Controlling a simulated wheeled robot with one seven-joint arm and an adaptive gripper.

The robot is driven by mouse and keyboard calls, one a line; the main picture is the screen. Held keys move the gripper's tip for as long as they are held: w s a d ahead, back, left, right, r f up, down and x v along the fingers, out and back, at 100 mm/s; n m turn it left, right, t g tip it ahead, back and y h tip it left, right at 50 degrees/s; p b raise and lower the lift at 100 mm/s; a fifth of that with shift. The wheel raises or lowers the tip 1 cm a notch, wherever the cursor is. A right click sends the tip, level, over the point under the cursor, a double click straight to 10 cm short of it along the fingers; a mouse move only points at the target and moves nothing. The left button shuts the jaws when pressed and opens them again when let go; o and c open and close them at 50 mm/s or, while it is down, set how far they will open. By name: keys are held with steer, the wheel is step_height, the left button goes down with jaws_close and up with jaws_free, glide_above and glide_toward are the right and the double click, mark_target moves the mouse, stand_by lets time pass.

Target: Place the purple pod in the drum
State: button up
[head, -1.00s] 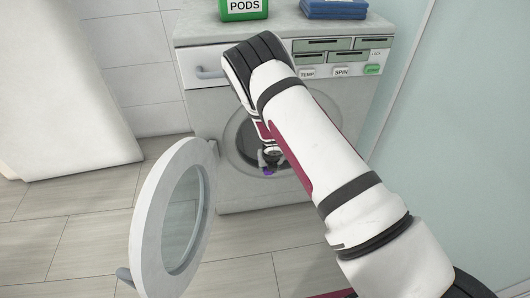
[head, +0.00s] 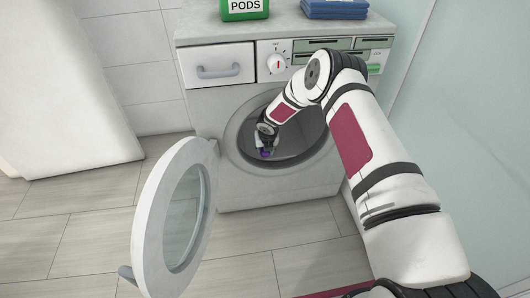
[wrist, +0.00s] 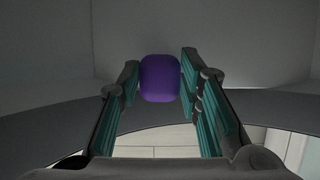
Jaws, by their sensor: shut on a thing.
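The purple pod (wrist: 160,78) is between the two fingers of my gripper (wrist: 160,82) in the wrist view, and the gripper is shut on it. The wrist view shows grey walls around the pod. I cannot tell exactly how deep the pod is in the opening.
The washer's round door (head: 150,225) stands open at the left. A closed drawer (head: 218,65) and a control panel with a dial (head: 277,63) are above the opening. A green PODS box (head: 244,9) and folded blue cloth (head: 335,9) are on top. A pale glass panel (head: 470,120) is at the right.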

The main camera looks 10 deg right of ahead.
steer(key=shift+w+f+b, duration=0.15)
steer(key=shift+f+b, duration=0.2)
steer(key=shift+f, duration=0.35)
steer(key=o, duration=1)
steer(key=shift+f, duration=0.15)
steer(key=shift+o, duration=0.2)
